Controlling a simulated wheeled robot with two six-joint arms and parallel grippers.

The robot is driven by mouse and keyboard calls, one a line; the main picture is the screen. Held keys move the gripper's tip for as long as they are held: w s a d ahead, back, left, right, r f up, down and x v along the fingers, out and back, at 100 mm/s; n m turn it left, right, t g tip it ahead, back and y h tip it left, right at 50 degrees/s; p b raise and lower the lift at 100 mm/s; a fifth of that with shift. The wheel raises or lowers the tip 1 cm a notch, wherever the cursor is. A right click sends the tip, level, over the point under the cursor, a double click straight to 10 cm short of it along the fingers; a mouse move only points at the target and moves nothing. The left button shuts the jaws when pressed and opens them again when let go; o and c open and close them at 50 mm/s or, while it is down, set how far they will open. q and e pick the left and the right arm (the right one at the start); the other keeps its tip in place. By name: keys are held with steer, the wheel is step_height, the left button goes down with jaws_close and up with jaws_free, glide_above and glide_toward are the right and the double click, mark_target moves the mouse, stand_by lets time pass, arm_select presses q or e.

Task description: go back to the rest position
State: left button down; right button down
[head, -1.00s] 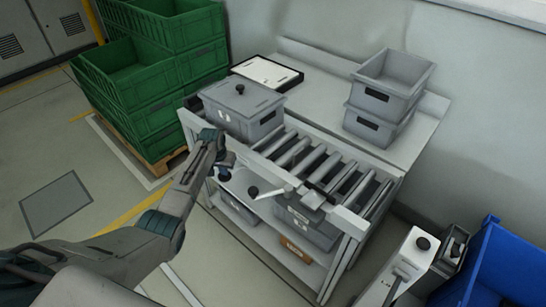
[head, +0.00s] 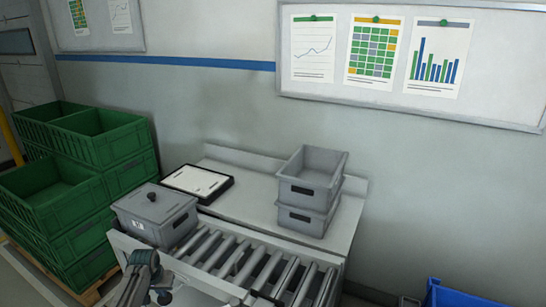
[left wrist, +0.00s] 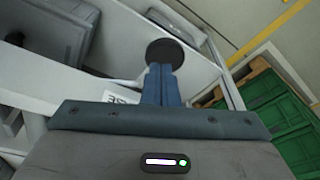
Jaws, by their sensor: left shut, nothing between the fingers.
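My left gripper (head: 162,288) is low in the head view, in front of the roller conveyor, with the end of my left arm beside it. In the left wrist view its two blue fingers (left wrist: 160,84) are together with nothing between them. A round black knob (left wrist: 165,54) shows just beyond the fingertips; I cannot tell whether they touch it. My right gripper is not in view.
A lidded grey bin (head: 156,222) sits at the left end of the roller conveyor (head: 245,262). Stacked grey bins (head: 308,192) and a black-edged tray (head: 198,184) are on the bench behind. Green crates (head: 62,205) stand left, a blue bin (head: 470,294) lower right.

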arm_select(q)
steer(key=s+d+m, duration=0.1)
steer(key=s+d, duration=0.4)
steer(key=s, duration=0.6)
steer(key=s+d+m, duration=0.1)
steer(key=s+d, duration=0.4)
steer(key=s, duration=0.6)
steer(key=s+d+r+t, duration=0.1)
steer(key=s+d+r, duration=0.1)
steer(key=s+r, duration=0.6)
steer(key=s+d+r, duration=0.3)
steer(key=s+r, duration=0.1)
steer(key=s, duration=0.7)
steer(key=a+f+g+b, duration=0.1)
steer(key=a+f+b, duration=0.15)
steer(key=f, duration=3.05)
steer(key=s+a+f+g+b, duration=0.1)
steer(key=s+a+f+b, duration=0.1)
steer(key=s+f, duration=1.6)
step_height(320, 180, down, 4)
steer(key=shift+s+r, duration=0.25)
steer(key=shift+s, duration=0.05)
